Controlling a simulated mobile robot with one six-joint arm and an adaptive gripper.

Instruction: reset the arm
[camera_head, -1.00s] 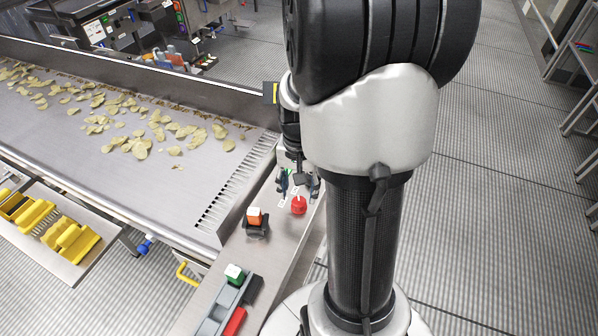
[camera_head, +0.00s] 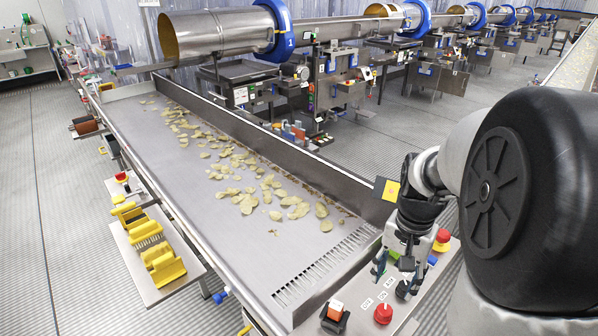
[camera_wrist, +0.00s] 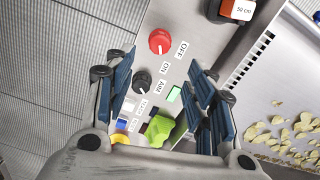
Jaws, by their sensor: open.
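My gripper (camera_head: 394,274) is over the control panel (camera_head: 367,318) at the near right end of the conveyor, with its fingers pointing down. In the wrist view its blue finger pads (camera_wrist: 160,92) stand wide apart, with nothing held between them. Below and between them I see a black ARM knob (camera_wrist: 142,82) and a small green button (camera_wrist: 174,94). A red OFF/ON knob (camera_wrist: 160,41) lies beyond the fingertips and also shows in the head view (camera_head: 383,313). A bright green object (camera_wrist: 160,130) is partly hidden by the gripper.
The conveyor (camera_head: 205,185) carries scattered chips. An orange-and-white block (camera_head: 335,310) sits in a black holder beside the red knob. A side tray (camera_head: 150,292) holds yellow parts. Metal drums with blue rings (camera_head: 268,30) stand behind. Open floor lies to the left.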

